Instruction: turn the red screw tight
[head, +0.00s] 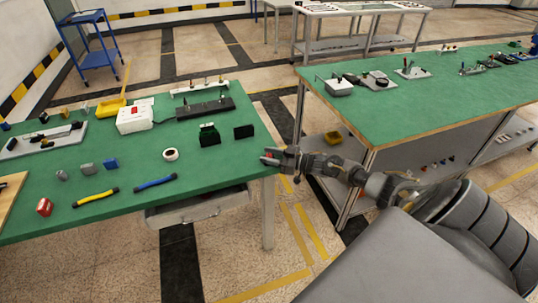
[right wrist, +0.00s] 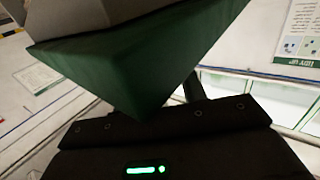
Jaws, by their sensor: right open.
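My right gripper (head: 267,157) is open at the right edge of the left green table (head: 205,165), close to its corner. A small red spot shows at its fingers; I cannot tell whether it is part of the gripper or something behind it. In the right wrist view a dark green corner (right wrist: 135,75) fills the middle, close to the dark gripper body (right wrist: 165,145) with its green light. I cannot make out the red screw for certain. My left gripper is not in view.
The left table holds a white box with a red button (head: 134,116), a white roll (head: 170,155), a blue-handled tool (head: 155,183) and a yellow-handled tool (head: 96,198). A drawer (head: 198,208) stands out below its front edge. A second green table (head: 430,95) is at the right.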

